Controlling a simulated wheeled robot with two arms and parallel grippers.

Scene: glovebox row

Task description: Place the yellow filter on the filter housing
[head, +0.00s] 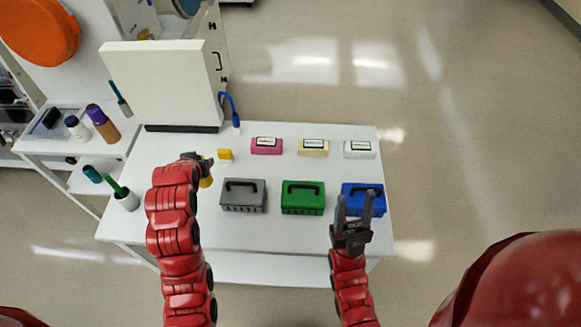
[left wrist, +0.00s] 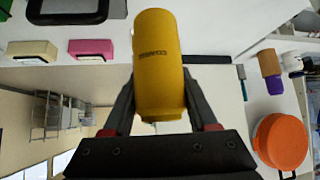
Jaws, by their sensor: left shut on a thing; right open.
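My left gripper (head: 200,161) is shut on the yellow filter (left wrist: 160,70), a cylinder with dark lettering. In the head view the filter (head: 206,176) is mostly hidden by the gripper, above the white table's left part. My right gripper (head: 355,212) is open and empty, in front of the blue box. I cannot tell which thing is the filter housing; a large white upright panel (head: 160,85) with a dark base stands behind the left gripper.
Grey (head: 243,196), green (head: 303,198) and blue (head: 362,188) handled boxes stand in a row. Behind them are pink (head: 266,146), cream (head: 313,148) and white (head: 359,150) labelled boxes. A side table (head: 60,148) holds bottles. A cup (head: 127,201) stands at the table's left edge.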

